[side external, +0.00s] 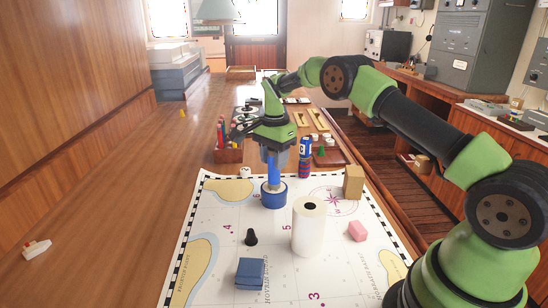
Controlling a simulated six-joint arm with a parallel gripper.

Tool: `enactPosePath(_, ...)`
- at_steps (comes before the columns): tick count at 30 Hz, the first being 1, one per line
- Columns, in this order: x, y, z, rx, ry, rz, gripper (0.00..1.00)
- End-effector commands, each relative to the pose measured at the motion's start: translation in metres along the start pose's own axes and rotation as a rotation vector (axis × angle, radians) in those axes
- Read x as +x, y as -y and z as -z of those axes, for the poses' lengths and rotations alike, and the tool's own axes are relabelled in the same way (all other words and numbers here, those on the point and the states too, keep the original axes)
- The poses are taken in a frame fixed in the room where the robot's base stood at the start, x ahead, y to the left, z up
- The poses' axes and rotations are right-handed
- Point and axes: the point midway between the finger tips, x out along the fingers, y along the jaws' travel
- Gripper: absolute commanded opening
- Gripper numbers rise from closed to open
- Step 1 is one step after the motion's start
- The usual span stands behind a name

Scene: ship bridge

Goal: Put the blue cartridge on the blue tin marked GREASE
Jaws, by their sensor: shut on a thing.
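My gripper (271,152) points down over the chart and is shut on the blue cartridge (272,172), a slim upright blue piece. Its upper part is hidden by the jaws. Right under it is a round, low blue tin (273,199) with a pale top, standing on the chart. The cartridge's lower end appears at the tin's top; I cannot tell whether it touches or hovers just above. No GREASE lettering is readable on the tin from here.
A white paper roll (308,232) stands in front of the tin. A dark blue box (250,273), black cone (251,237), pink block (357,231) and tan box (353,182) are on the chart (215,215). A pen holder (228,151) and a patterned can (305,158) stand behind.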

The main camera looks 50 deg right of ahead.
Motion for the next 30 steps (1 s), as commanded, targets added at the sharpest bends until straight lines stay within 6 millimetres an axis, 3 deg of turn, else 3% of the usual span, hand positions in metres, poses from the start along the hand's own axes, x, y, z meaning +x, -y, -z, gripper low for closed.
enactPosePath(7, 0.003, 0.0, 0.0, 0.0, 0.0, -0.001, 0.09)
enactPosePath(8, 0.003, 0.0, 0.0, 0.0, 0.0, -0.001, 0.4)
enactPosePath(11, 0.002, 0.0, 0.0, 0.0, 0.0, -0.001, 0.61)
enactPosePath(20, 0.0, 0.0, 0.0, 0.0, 0.0, 0.001, 0.61)
enactPosePath(30, -0.054, 0.001, 0.0, 0.001, -0.002, 0.004, 0.61)
